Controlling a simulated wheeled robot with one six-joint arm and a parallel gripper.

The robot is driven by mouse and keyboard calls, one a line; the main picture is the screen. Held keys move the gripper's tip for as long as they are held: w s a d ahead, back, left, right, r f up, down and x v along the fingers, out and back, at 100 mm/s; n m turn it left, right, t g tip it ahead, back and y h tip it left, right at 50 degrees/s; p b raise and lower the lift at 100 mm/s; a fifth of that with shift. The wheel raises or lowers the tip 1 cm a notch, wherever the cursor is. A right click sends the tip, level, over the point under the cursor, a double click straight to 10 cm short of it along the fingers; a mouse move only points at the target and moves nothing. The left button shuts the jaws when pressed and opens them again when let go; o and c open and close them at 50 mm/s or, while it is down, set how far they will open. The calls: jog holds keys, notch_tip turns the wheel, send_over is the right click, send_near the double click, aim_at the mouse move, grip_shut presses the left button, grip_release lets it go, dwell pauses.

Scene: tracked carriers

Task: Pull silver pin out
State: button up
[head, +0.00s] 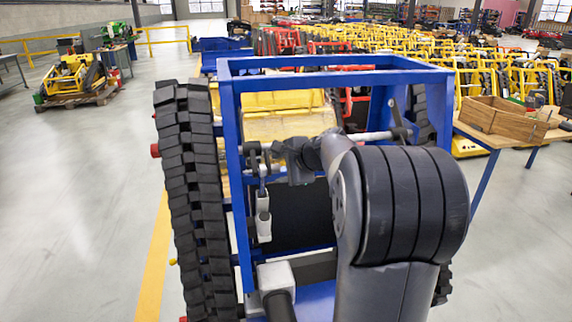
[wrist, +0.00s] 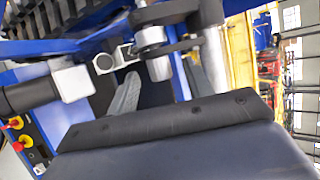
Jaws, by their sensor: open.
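A short silver cylinder (wrist: 154,50), which looks like the silver pin, is seen between and just beyond the fingertips, beside black bars. I cannot tell whether the fingers touch it. A pale link with a round hole (wrist: 108,60) is to its left. In the head view my wrist reaches the upper part of the blue frame (head: 234,105). Pale links (head: 263,226) hang there below a dark clamp. My arm hides part of this area, and the fingers are hard to make out.
A black rubber track (head: 188,190) runs along the carrier's left side. A pale block with a black cylinder (head: 273,275) is low at the front, also in the wrist view (wrist: 70,84). A wooden crate (head: 497,117) stands on a table at right.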

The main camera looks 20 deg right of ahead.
jog(key=shift+c, duration=0.6)
grip_shut()
jog(key=shift+d, duration=0.1)
jog(key=s+d, duration=0.1)
jog(key=d, duration=0.7)
jog(key=shift+s, duration=0.3)
dwell(1.2)
jog(key=shift+d, duration=0.1)
jog(key=shift+s+d, duration=0.2)
jog(key=shift+d, duration=0.65)
jog(key=shift+s+d, duration=0.15)
jog(key=shift+d, duration=0.7)
jog(key=shift+c, duration=2.4)
grip_release()
jog(key=c, duration=0.5)
